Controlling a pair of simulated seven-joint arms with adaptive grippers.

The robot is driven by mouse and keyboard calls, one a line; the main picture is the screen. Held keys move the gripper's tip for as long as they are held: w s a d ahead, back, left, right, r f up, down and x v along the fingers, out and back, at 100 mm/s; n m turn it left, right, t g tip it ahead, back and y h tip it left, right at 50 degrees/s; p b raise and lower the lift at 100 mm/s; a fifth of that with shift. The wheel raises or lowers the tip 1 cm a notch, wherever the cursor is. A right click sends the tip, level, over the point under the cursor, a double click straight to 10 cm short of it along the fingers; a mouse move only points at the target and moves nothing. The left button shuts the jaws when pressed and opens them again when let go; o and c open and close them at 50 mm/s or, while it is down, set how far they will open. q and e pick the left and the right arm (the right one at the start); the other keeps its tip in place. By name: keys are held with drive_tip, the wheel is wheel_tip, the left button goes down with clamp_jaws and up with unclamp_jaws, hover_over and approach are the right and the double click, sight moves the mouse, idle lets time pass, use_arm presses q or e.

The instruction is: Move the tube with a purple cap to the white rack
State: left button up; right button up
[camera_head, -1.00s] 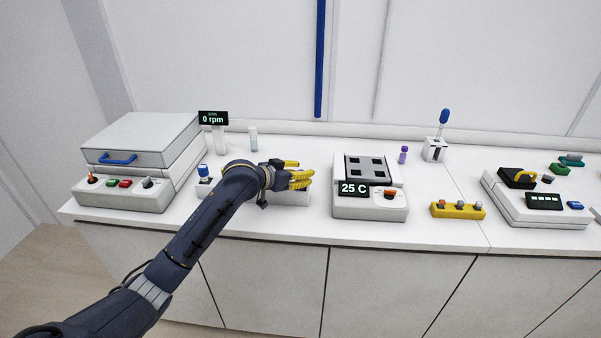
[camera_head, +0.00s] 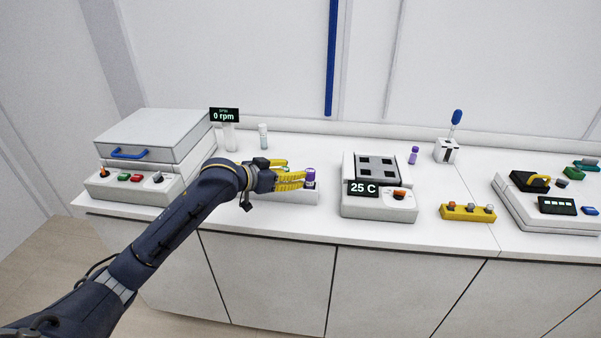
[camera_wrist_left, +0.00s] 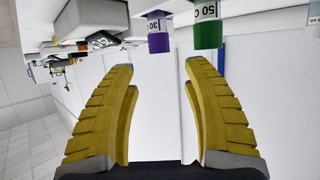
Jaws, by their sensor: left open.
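A tube with a purple cap (camera_head: 310,175) stands upright just beyond my left fingertips, over the right end of a low white rack (camera_head: 290,196). Its purple cap also shows in the left wrist view (camera_wrist_left: 158,42), ahead of the gap between the fingers and apart from them. Beside it there is a green-capped tube (camera_wrist_left: 208,34). My left gripper (camera_head: 293,177) is open and empty, its yellow fingers pointing right, low over the rack. My arm hides much of the rack. My right gripper is out of view.
A heater block showing 25 C (camera_head: 378,203) stands right of the rack. A smaller purple-capped vial (camera_head: 413,156) stands behind it. A lidded device (camera_head: 150,150) is at left, and a pale vial (camera_head: 263,137) stands behind my arm. A yellow block (camera_head: 467,213) is at right.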

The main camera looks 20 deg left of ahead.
use_arm(q)
drive_tip(key=shift+v, duration=1.65)
drive_tip(key=shift+d, duration=0.1)
